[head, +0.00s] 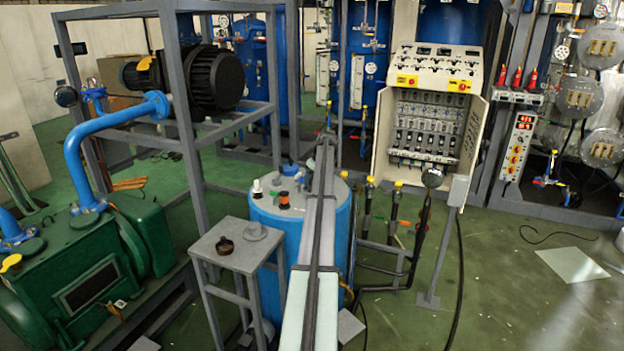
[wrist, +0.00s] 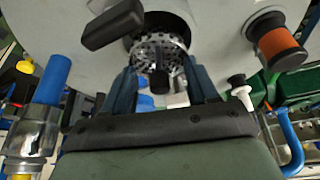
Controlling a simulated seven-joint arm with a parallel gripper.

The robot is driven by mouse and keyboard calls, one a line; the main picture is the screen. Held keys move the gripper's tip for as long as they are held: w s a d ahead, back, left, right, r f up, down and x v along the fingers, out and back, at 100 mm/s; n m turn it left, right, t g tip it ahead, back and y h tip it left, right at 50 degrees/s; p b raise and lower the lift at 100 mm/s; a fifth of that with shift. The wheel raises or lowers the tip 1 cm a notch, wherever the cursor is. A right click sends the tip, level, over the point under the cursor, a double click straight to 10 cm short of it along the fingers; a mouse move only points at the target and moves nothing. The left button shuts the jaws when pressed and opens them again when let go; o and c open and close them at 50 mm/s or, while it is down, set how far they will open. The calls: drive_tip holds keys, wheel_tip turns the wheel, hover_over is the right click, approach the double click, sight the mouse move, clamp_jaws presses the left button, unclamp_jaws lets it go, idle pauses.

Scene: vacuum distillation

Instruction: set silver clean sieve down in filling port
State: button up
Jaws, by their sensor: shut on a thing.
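The silver sieve (wrist: 158,48), a perforated metal cup with a dark stem, shows in the wrist view between the fingers of my gripper (wrist: 160,82). My gripper is shut on the sieve, with a finger on either side of it. The sieve is at a round opening, the filling port (wrist: 168,18), in the pale tank top. I cannot tell whether it rests in the port or hangs just over it. In the head view, my arm reaches over the blue tank (head: 272,226) and hides part of its top; the sieve cannot be made out there.
A black handle (wrist: 112,25) lies close beside the port, at left. An orange-banded fitting (wrist: 277,42) stands on the tank top at right. In the head view, a small grey stand (head: 236,262) carries a dark round piece (head: 225,246). A metal frame (head: 188,130) rises at left.

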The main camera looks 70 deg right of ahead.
drive_tip(key=shift+f, duration=1.3)
idle(2.2)
drive_tip(key=o, duration=1)
drive_tip(key=shift+c, duration=1)
drive_tip(key=shift+o, duration=0.8)
drive_tip(key=shift+d, duration=0.1)
drive_tip(key=shift+s, duration=0.1)
drive_tip(key=shift+d+r, duration=0.1)
drive_tip(key=shift+r, duration=0.05)
drive_tip(key=shift+r, duration=0.15)
drive_tip(key=o, duration=0.3)
drive_tip(key=shift+r, duration=0.25)
drive_tip(key=shift+o, duration=0.2)
drive_tip(key=shift+a+r, duration=0.2)
drive_tip(key=shift+r, duration=2.75)
